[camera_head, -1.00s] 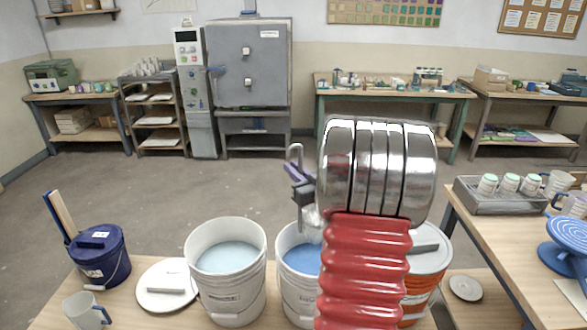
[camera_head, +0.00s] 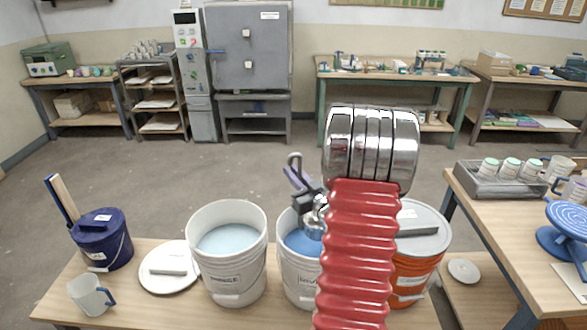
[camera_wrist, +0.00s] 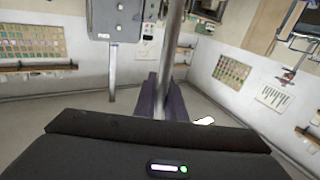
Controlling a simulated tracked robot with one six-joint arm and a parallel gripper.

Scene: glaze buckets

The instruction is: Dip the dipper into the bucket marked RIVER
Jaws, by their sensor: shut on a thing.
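My gripper (camera_head: 298,178) is shut on the handle of a metal dipper, above the middle bucket. The handle's hooked top (camera_head: 294,158) sticks up past the purple fingers. In the wrist view the handle (camera_wrist: 174,60) rises between the fingers (camera_wrist: 160,98). The dipper's shiny cup (camera_head: 314,229) hangs at the mouth of the middle white bucket (camera_head: 294,262), which holds blue glaze. I cannot tell whether the cup touches the glaze. That bucket's label (camera_head: 309,281) is partly hidden by my red arm and hard to read.
An open white bucket (camera_head: 229,277) with pale blue glaze stands left. A lidded orange bucket (camera_head: 411,275) stands right, close by. A round white lid (camera_head: 160,283), a mug (camera_head: 89,295) and a lidded navy bucket (camera_head: 105,248) are further left. The floor behind is clear.

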